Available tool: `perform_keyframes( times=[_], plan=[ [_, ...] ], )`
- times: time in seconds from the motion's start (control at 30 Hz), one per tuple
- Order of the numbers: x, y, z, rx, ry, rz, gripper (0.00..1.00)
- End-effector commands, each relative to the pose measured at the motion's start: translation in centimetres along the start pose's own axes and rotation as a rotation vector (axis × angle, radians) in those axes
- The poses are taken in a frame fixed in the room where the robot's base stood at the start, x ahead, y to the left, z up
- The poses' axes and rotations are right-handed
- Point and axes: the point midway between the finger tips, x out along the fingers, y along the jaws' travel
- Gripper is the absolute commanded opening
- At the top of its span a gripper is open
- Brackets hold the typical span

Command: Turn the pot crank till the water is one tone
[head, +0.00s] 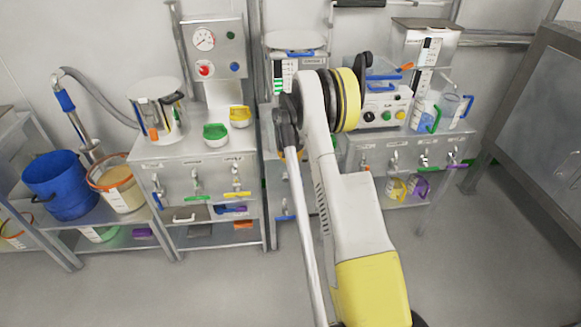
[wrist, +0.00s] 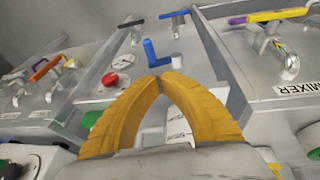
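My gripper (wrist: 160,83) shows in the wrist view with its two yellow fingers arched together and the tips meeting. Nothing shows between the tips. A blue L-shaped handle (wrist: 153,54) with a grey knob (wrist: 177,60) stands just beyond the tips, apparently apart from them; I cannot tell if it is the pot crank. In the head view, my arm covers the middle of the bench and hides my fingertips. A metal pot (head: 157,108) stands on the left bench. No water inside a pot is visible, so its tone cannot be told.
A red button (wrist: 110,79) lies left of the blue handle. A panel marked MIXER (wrist: 298,88) with a metal tap is at right. In the head view, a blue bucket (head: 60,185) stands at left, a jug of blue liquid (head: 425,116) at right. The front floor is clear.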

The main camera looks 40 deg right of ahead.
Motion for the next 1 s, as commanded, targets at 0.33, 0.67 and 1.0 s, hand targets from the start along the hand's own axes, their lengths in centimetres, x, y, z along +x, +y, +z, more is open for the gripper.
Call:
perform_keyframes(
  times=[0.33,0.67,1.0],
  plan=[
    [7.6,-0.1,0.1,0.0,0.001,-0.001,0.0],
    [12.0,0.7,0.9,0.0,0.001,-0.001,0.0],
    [12.4,0.8,1.1,-0.001,0.001,-0.001,0.0]
  ],
)
